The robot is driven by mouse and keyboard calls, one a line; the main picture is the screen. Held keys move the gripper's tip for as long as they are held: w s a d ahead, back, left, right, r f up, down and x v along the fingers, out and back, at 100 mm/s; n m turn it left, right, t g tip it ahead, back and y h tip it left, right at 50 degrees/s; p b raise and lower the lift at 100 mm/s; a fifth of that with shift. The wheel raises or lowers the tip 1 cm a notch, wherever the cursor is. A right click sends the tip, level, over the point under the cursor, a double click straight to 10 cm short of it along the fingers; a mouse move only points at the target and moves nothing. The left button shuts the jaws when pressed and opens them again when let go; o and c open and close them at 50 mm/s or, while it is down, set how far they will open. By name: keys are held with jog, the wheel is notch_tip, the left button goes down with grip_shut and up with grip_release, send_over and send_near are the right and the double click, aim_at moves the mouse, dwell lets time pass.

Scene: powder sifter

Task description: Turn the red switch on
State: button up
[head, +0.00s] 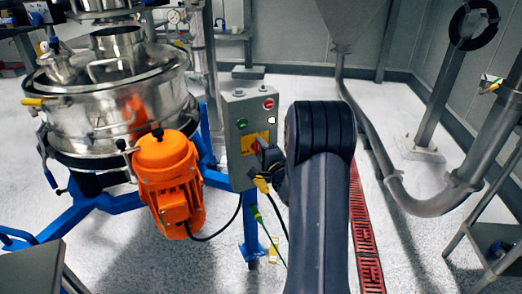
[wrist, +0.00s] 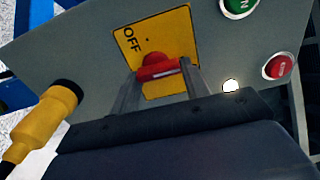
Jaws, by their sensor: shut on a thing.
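The red switch (wrist: 158,68) sits on a yellow plate (wrist: 178,22) marked OFF, on the grey control box (head: 237,112). In the wrist view my gripper (wrist: 160,74) has one finger on each side of the switch and is shut on it. In the head view my gripper (head: 267,160) is against the lower front of the box, beside the yellow plate (head: 247,143). The switch is hard to make out there. Above the plate are a green button (wrist: 238,5) and a red button (wrist: 279,66), with a small white light (wrist: 230,86).
A yellow cable connector (wrist: 55,105) sticks out below the box, close to my gripper. An orange motor (head: 168,178) and the steel sifter (head: 110,95) stand to the left on a blue frame (head: 100,205). A grey pipe (head: 390,175) and red floor grating (head: 364,240) are at right.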

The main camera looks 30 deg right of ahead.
jog(key=o, duration=1)
jog(key=s, duration=1)
jog(key=shift+s+a, duration=0.2)
jog(key=shift+s, duration=0.2)
jog(key=w, duration=1.1)
jog(key=shift+d, duration=0.2)
